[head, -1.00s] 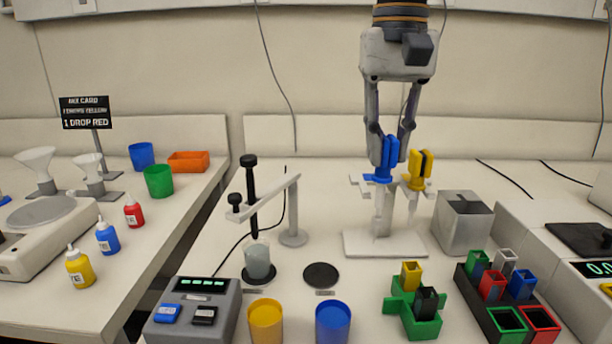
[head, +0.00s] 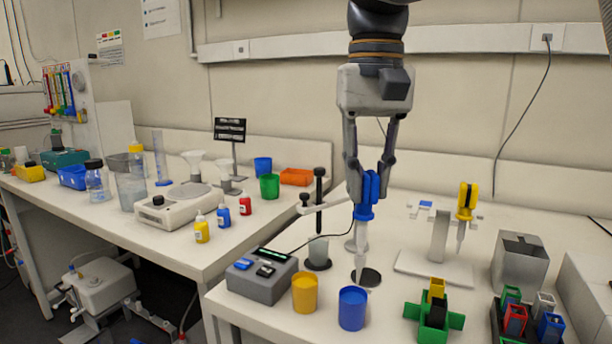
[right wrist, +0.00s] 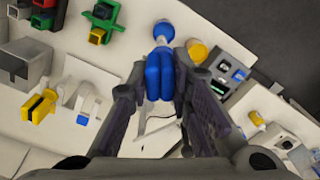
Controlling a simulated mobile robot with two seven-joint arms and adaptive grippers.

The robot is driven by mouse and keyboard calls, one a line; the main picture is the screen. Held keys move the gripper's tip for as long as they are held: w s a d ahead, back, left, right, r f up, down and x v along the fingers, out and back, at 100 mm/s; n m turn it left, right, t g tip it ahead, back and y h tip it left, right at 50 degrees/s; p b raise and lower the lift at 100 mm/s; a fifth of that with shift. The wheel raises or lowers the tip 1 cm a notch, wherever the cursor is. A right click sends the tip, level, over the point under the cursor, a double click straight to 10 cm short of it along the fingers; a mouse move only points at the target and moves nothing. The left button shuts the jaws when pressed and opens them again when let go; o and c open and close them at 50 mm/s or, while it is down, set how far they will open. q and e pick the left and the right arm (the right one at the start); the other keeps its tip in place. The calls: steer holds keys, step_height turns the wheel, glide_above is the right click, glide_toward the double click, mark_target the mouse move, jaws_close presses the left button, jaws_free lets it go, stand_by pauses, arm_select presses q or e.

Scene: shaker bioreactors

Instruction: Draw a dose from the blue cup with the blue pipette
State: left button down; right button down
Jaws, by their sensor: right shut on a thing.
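The blue pipette (head: 368,196) is held upright in my right gripper (head: 369,178), which is shut on its blue handle. Its pale tip hangs down just behind the blue cup (head: 352,309) in the head view, over or near a black disc (head: 366,277); I cannot tell how high the tip is. In the right wrist view the blue pipette (right wrist: 160,72) sits between the fingers of my right gripper (right wrist: 160,85). The blue cup stands near the bench's front edge, right of the yellow cup (head: 305,293). My left gripper is not in view.
The pipette stand (head: 437,250) still holds the yellow pipette (head: 466,202). A grey control box (head: 262,277) and a post with a small beaker (head: 318,249) are to the left. A green cross-shaped holder (head: 433,318) and a grey bin (head: 520,265) are to the right.

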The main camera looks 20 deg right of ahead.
mark_target(360, 211)
steer(key=shift+a, duration=0.2)
steer(key=shift+w+f, duration=0.1)
steer(key=shift+f, duration=0.15)
steer(key=shift+w+f, duration=0.1)
steer(key=shift+f, duration=2.45)
steer(key=c, duration=2)
jaws_free()
steer(key=shift+r, duration=0.1)
